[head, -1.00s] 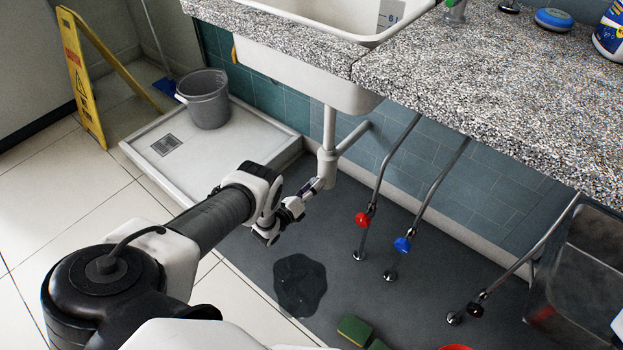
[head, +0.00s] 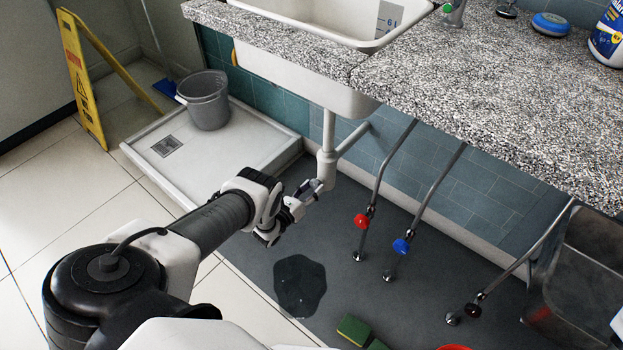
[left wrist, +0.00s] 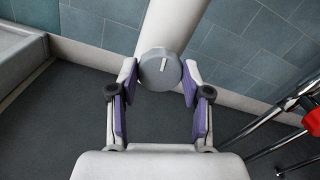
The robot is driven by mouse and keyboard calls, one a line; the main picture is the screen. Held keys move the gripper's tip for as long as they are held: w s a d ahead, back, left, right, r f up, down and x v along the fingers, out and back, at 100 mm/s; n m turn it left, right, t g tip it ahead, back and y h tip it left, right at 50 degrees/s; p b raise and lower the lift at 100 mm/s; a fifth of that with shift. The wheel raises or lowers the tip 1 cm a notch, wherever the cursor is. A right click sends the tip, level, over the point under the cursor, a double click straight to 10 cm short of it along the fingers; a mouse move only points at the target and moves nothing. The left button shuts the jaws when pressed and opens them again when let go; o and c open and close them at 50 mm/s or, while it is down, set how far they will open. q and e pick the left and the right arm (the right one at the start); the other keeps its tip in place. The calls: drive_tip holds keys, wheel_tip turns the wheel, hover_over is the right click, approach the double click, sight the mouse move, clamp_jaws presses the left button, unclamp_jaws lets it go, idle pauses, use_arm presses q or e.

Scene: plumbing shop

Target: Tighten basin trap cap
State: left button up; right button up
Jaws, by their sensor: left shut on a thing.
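The basin trap (head: 327,165) is a white bottle-shaped body hanging on a pipe under the sink. Its grey round cap (left wrist: 160,69) with a pale mark line shows in the left wrist view, at the near end of the trap body. My left gripper (head: 314,188) is at the lower end of the trap in the head view. In the left wrist view its two purple-padded fingers (left wrist: 159,78) stand on either side of the cap, shut on it. The cap is mostly hidden by the fingers in the head view. My right gripper is out of view.
A dark wet patch (head: 300,286) lies on the grey floor mat, with a green sponge (head: 354,329) near it. Supply pipes with a red valve handle (head: 361,221) and a blue one (head: 401,246) stand right of the trap. A bucket (head: 205,100) stands in the shower tray (head: 222,178).

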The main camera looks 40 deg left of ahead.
use_arm(q)
drive_tip(key=o, duration=1.2)
drive_tip(key=shift+w, duration=0.1)
drive_tip(key=s, duration=0.8)
drive_tip(key=s+a, duration=0.1)
drive_tip(key=s, duration=0.3)
